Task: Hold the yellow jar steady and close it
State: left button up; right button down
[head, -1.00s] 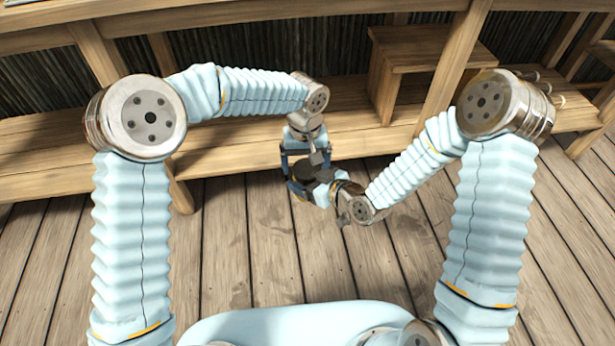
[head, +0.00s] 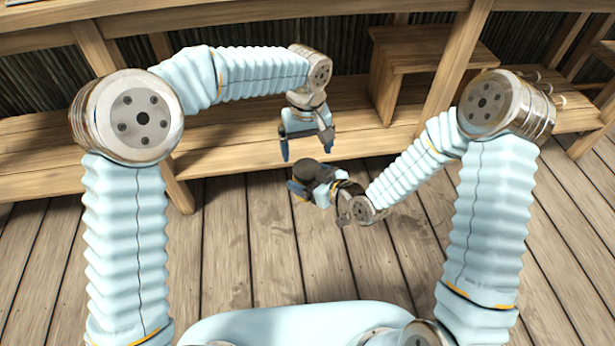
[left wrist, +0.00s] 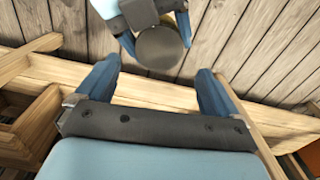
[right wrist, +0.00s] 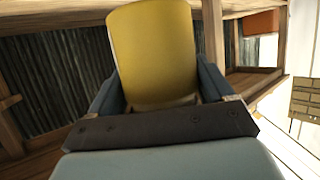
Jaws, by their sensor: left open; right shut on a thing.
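The yellow jar (right wrist: 153,50) fills the middle of the right wrist view, between the fingers of my right gripper (right wrist: 157,88), which is shut on it. In the head view its dark round lid (head: 306,170) sits on top and hides most of the jar; whether it is fully tight cannot be told. The lid also shows in the left wrist view (left wrist: 160,48), with a sliver of yellow behind it. My left gripper (head: 307,154) is open and empty, above and just beyond the lid, apart from it. My right gripper also shows in the head view (head: 312,190).
A long wooden bench (head: 230,150) runs behind the grippers along the corrugated wall. A wooden box-like step (head: 430,55) stands on it at the right, near an upright post (head: 455,70). The plank floor (head: 250,250) is clear below the jar.

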aim_at(307, 168)
pick_arm(q)
notch_tip(307, 168, up, 2)
jog(key=n, duration=0.3)
jog(key=shift+r, duration=0.15)
jog(key=shift+f, duration=4.05)
jog(key=c, duration=1.1)
jog(key=m, duration=0.6)
